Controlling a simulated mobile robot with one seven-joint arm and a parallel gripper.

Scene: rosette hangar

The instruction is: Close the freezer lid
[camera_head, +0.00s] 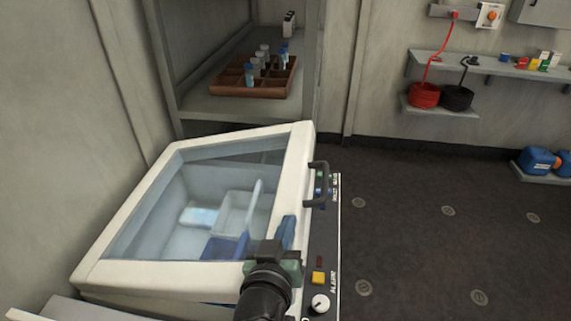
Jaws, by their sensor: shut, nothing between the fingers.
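The freezer (180,298) is a white chest with a lid (296,165), a white frame around a clear pane. Through the pane I see a white bin, a blue bin and a pale blue pack. My gripper (286,232) is shut and empty, with blue fingers at the lid's near right corner. I cannot tell if it touches the lid. My wrist hides part of the freezer's near side.
A control panel (325,240) with a yellow button and a white knob runs along the freezer's right side. Behind stands a shelf (215,108) with a brown bottle tray (258,90). Wall shelves (490,68) hold cable coils. The dark floor (430,215) at right is clear.

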